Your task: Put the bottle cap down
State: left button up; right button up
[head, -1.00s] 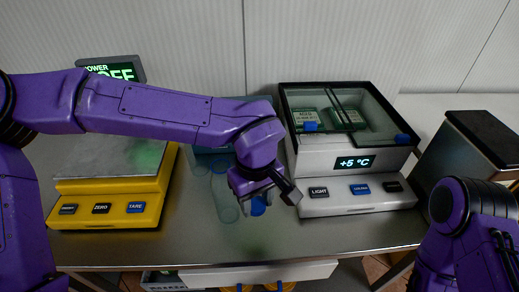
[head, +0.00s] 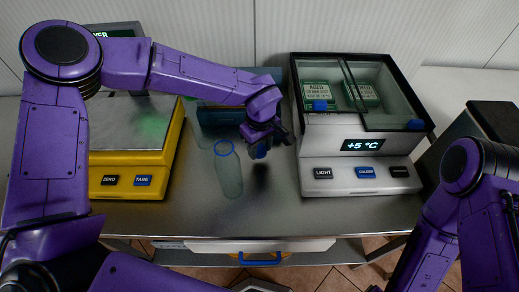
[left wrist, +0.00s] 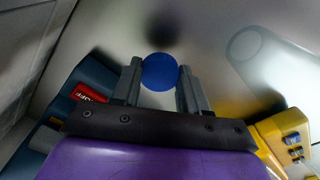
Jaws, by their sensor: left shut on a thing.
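My left gripper (head: 264,138) hangs over the steel counter (head: 300,222), between the yellow scale and the white cooler. It is shut on the blue bottle cap (head: 261,150), which shows just below the fingers. In the left wrist view the round cap (left wrist: 160,72) sits between the two grey fingertips. Below it in that view is bare grey counter with a dark shadow; I cannot tell how large the gap is. A clear bottle (head: 229,172) with a blue ring at its mouth is to the left of the gripper. My right gripper is outside the frames.
The yellow scale (head: 125,187) stands on the left. The white cooler (head: 352,158), reading +5 °C, stands on the right with green packs inside. A teal box (head: 222,115) is behind the gripper. The counter's front middle is clear. A dark-sided bin (head: 495,122) stands at far right.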

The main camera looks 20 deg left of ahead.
aim_at(259, 150)
pick_arm(q)
notch_tip(259, 150, down, 2)
jog(key=shift+s+a+f+p, duration=0.1)
jog(key=shift+f+p, duration=0.15)
jog(key=shift+p, duration=0.4)
jog(key=shift+w+f, duration=0.2)
jog(key=shift+f, duration=0.25)
jog(key=shift+s+f, duration=0.1)
jog(key=shift+f, duration=0.15)
jog(key=shift+f, duration=0.15)
jog(key=o, duration=1.1)
notch_tip(259, 150, up, 12)
jog(key=shift+r+b, duration=0.1)
jog(key=shift+b, duration=1.1)
jog(key=shift+r, duration=0.4)
